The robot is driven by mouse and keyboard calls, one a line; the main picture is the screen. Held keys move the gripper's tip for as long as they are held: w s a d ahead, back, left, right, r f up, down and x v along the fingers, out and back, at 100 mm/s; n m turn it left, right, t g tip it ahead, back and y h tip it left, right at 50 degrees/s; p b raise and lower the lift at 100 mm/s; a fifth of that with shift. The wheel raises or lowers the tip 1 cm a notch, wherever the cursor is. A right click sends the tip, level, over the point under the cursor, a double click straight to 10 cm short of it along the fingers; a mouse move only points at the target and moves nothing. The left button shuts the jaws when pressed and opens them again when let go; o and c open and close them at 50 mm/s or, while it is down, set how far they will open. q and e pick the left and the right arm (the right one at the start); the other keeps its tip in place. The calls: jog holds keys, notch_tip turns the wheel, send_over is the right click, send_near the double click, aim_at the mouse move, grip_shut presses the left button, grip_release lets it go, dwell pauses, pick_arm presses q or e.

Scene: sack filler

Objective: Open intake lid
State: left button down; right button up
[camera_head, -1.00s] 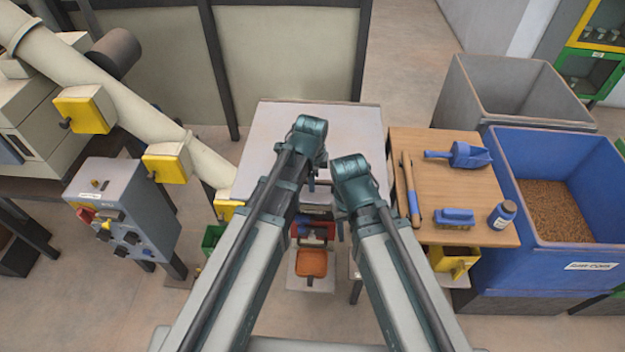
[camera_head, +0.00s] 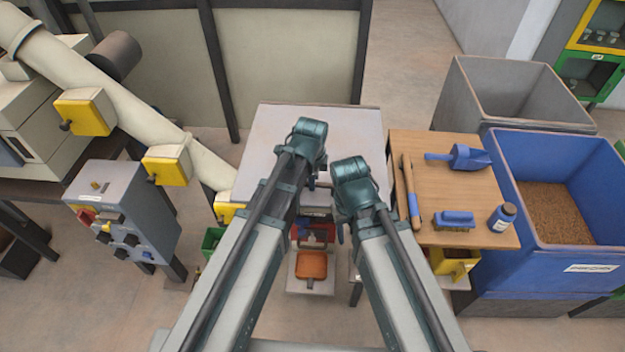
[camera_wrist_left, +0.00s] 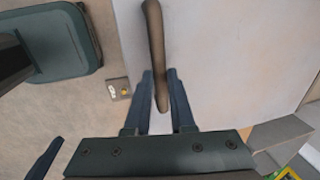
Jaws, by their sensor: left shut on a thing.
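The intake lid (camera_head: 350,130) looks like a wide, flat, pale panel beyond my arms in the head view. It also fills much of the left wrist view (camera_wrist_left: 240,60). A brown bar handle (camera_wrist_left: 155,40) runs along it there. My left gripper (camera_wrist_left: 160,74) is shut on this handle, one dark blue finger on each side. In the head view only a small part of my left gripper (camera_head: 311,182) shows past its wrist, and the handle is hidden. My right gripper (camera_head: 340,233) shows as a small dark part below its wrist; its jaw state is unclear.
A wooden table (camera_head: 440,185) at right holds a blue scoop (camera_head: 468,156), a brush (camera_head: 454,220), a bottle (camera_head: 502,217) and a long-handled tool. A blue bin (camera_head: 590,180) of grain stands beyond it. A control box (camera_head: 125,215) and a sloping pipe (camera_head: 110,95) are at left.

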dwell(0.8)
pick_arm(q)
jog(key=w+r+g+p, duration=0.1)
jog(key=w+r+p, duration=0.5)
jog(key=r+p, duration=0.6)
jog(key=w+r+g+p, duration=0.1)
jog(key=w+r+p, duration=0.5)
jog(key=r+p, duration=0.6)
jog(key=shift+w+r+g+p, duration=0.15)
jog(key=shift+r+g+p, duration=0.1)
jog(key=shift+g+p, duration=0.05)
jog(key=c, duration=1)
grip_release()
jog(key=shift+w, duration=0.1)
jog(key=shift+o, duration=1.2)
jog(key=shift+w+f, duration=0.2)
jog(key=shift+w, duration=0.05)
jog(key=shift+s, duration=0.1)
jog(key=shift+s, duration=0.2)
